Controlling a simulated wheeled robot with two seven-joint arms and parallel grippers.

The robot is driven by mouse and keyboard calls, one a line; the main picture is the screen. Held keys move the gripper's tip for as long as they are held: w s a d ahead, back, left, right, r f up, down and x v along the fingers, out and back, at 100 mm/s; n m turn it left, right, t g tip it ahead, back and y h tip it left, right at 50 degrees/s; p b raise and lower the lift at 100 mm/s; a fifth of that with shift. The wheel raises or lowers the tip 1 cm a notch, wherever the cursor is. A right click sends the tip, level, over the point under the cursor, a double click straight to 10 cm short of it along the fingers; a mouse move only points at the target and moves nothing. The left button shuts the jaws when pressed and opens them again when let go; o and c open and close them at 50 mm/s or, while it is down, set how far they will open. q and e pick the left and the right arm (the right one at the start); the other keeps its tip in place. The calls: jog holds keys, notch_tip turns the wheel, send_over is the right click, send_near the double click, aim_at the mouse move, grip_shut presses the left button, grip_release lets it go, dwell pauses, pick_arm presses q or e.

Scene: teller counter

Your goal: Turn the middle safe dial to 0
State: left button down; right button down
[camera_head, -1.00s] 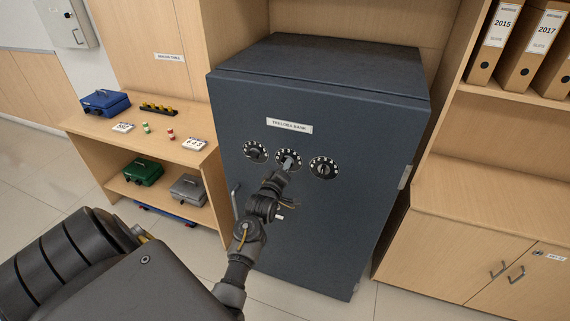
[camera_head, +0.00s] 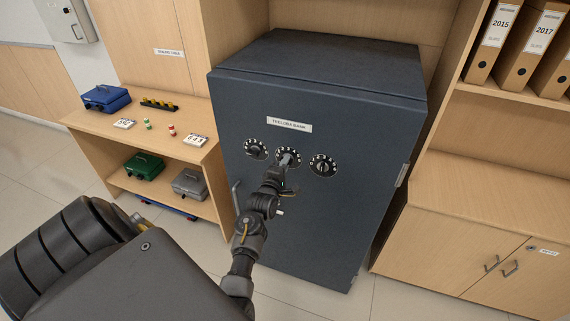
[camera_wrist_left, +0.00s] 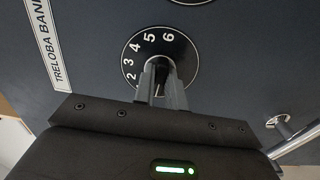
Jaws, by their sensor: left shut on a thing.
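The dark blue-grey safe (camera_head: 310,220) stands in the middle of the head view, with three round dials in a row on its door. My left gripper (camera_head: 285,162) is at the middle dial (camera_head: 291,153) and shut on its knob. In the left wrist view, the two fingers (camera_wrist_left: 161,85) clasp the knob, and the black dial plate (camera_wrist_left: 178,47) shows the white numbers 2 to 6. The rest of its scale and the knob's pointer are hidden by the fingers. The left dial (camera_head: 256,148) and right dial (camera_head: 323,165) are untouched. My right gripper is not in view.
A wooden shelf (camera_head: 165,150) at left holds a blue cash box (camera_head: 105,98), a green box (camera_head: 144,166) and a grey box (camera_head: 189,183). The safe's handle (camera_head: 236,196) is at the door's left edge. A wooden cabinet (camera_head: 480,225) stands close at right.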

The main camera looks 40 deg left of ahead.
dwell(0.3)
pick_arm(q)
jog(key=c, duration=1.4)
grip_release()
jog(key=shift+c, duration=0.2)
jog(key=b+v, duration=0.2)
jog(key=v, duration=0.8)
jog(key=shift+s+d+b, duration=0.2)
jog(key=shift+s+b, duration=0.15)
jog(key=shift+b, duration=0.05)
